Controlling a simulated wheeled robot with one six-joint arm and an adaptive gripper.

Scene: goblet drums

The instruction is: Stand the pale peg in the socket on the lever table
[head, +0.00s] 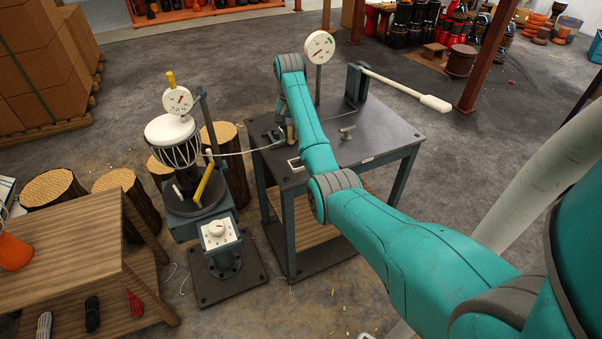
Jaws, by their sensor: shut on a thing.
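The lever table (385,140) is a dark grey metal table right of centre. A round white dial gauge (319,48) stands on a post at its back. A lever (405,90) with a thick white handle reaches out to the right from a dark block. My gripper (284,130) is low over the table's left part, small and partly hidden by my teal arm. It is shut on a small pale tan piece, which looks like the pale peg (291,134). I cannot tell whether the peg touches the table. The socket cannot be made out clearly.
A small metal fitting (347,132) stands on the table right of my arm. A white-outlined rectangle (293,163) lies near its front edge. A drum stand with a gauge (178,100) is left, beside log stools (113,180) and a wooden bench (70,235).

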